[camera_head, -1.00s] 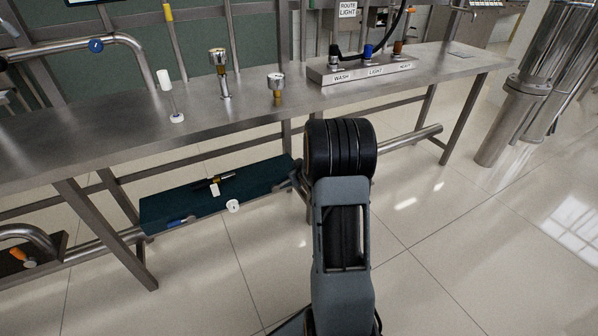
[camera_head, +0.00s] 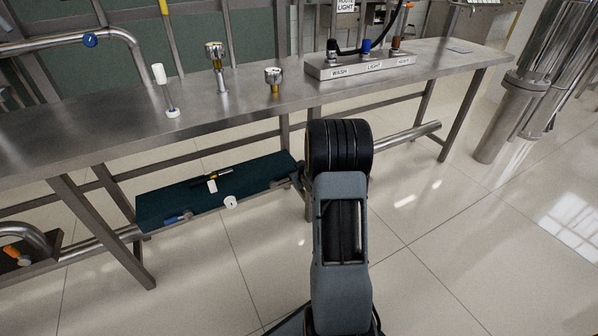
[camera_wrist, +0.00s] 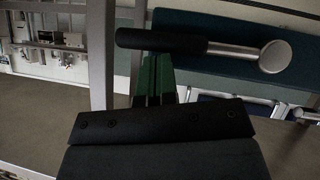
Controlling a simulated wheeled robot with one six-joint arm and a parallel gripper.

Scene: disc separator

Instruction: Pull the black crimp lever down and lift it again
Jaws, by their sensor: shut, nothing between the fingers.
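A lever with a black cylindrical grip (camera_wrist: 160,41), a bright metal rod and a round metal end lies across the upper part of the wrist view. I take it for the crimp lever. My gripper (camera_wrist: 153,82) points up toward the black grip, its dark green fingers together and empty. The fingertips look close under the grip, but I cannot tell whether they touch it. In the head view my own arm covers the gripper, and I cannot make out the lever there.
A long steel bench (camera_head: 120,125) spans the head view, with a white-topped post (camera_head: 165,90), gauge-like fittings (camera_head: 216,70) and a labelled block (camera_head: 370,68) on it. A dark green lower shelf (camera_head: 165,205) holds small tools. A steel column (camera_head: 505,110) stands at right. The front floor is clear.

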